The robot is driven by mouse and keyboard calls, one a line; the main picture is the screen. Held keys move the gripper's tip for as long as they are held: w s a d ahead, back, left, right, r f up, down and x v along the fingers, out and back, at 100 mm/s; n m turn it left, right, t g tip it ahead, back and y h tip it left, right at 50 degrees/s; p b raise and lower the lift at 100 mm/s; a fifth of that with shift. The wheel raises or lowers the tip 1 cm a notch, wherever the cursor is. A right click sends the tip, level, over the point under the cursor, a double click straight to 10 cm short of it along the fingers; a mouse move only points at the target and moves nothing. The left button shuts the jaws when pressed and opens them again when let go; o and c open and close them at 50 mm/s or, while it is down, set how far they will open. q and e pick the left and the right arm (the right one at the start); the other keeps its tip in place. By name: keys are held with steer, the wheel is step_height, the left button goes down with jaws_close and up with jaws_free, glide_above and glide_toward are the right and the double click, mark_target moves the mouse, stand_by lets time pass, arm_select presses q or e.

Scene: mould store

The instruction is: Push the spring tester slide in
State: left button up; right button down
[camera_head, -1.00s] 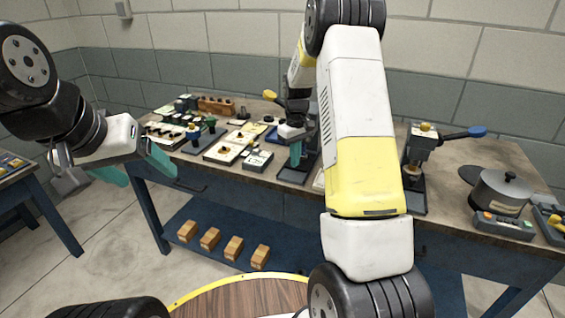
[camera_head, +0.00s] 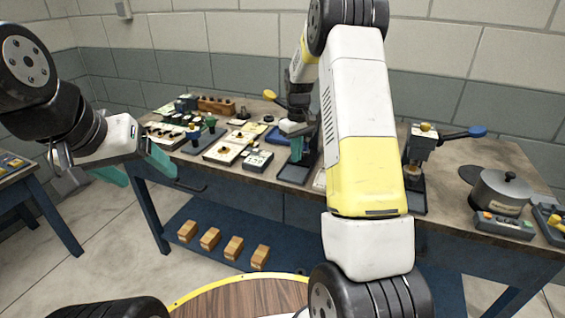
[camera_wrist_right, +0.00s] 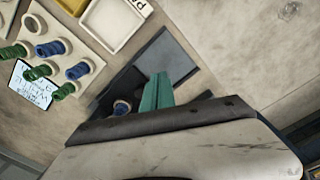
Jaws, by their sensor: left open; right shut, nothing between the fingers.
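The spring tester with a dark base (camera_head: 297,174) and a yellow-knobbed lever (camera_head: 270,95) stands on the bench, partly hidden by my right arm. My right gripper (camera_head: 294,150) is shut and empty, its teal fingers pointing down over this base. In the right wrist view the shut fingers (camera_wrist_right: 158,92) are over a dark flat plate (camera_wrist_right: 167,58), with a small spring-like piece (camera_wrist_right: 122,107) beside them. I cannot tell which dark part is the slide or whether the fingers touch it. My left gripper (camera_head: 137,168) is open and empty, in front of the bench.
A press with a blue-knobbed lever (camera_head: 476,131) and a grey pot (camera_head: 500,190) stand to the right. Trays and small parts crowd the bench to the left. Wooden blocks (camera_head: 210,239) sit on the lower shelf.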

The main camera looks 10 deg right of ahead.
steer(key=shift+s+a+r, duration=0.3)
steer(key=shift+s+r, duration=0.05)
step_height(320, 180, up, 7)
steer(key=s+a, duration=0.1)
steer(key=s, duration=0.1)
steer(key=shift+s+a, duration=0.25)
steer(key=shift+a, duration=0.1)
stand_by(0.4)
